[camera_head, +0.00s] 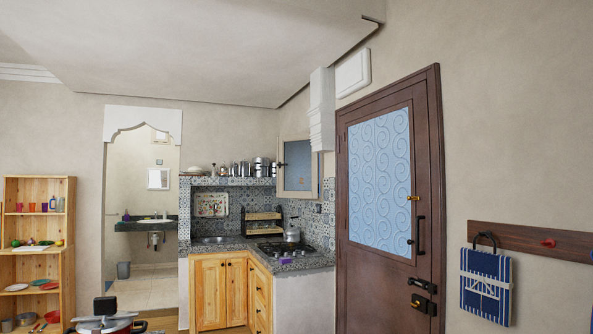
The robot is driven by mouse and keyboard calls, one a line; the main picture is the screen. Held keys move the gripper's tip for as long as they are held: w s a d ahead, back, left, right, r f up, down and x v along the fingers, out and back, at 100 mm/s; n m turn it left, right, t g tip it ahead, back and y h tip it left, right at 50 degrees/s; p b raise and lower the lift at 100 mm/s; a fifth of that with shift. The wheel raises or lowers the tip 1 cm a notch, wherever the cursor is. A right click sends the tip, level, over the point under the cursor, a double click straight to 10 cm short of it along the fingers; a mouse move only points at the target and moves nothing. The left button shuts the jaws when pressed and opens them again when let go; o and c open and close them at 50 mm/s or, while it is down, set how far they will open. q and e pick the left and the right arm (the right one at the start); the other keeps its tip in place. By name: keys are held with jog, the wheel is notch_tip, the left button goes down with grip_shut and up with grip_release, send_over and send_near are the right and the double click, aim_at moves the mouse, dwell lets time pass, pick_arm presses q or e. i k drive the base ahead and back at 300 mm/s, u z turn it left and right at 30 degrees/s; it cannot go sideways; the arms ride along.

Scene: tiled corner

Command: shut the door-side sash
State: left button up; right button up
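The door-side sash (298,168) is a small pale-framed window sash with a blue-grey pane, high on the kitchen's right wall, left of the brown door. A dark handle (283,164) sits on its left edge. The sash faces me almost squarely and seems to stand out from the wall, hinged on its door side; how wide the gap is, I cannot tell. The opening behind it and any other sash are hidden. Neither of my grippers shows in the head view.
The brown door (425,180) is closed, right of the kitchen corner. Below the sash are the tiled counter (310,263), a stove with a kettle (292,231) and a rack (262,222). A pot-like object (105,325) is at the bottom left, near a wooden shelf (70,215).

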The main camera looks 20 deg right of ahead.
aim_at(300, 179)
jog(key=z, duration=1.05)
jog(key=i, duration=2.55)
jog(key=u, duration=1.35)
jog(key=i, duration=5.05)
jog(key=z, duration=0.8)
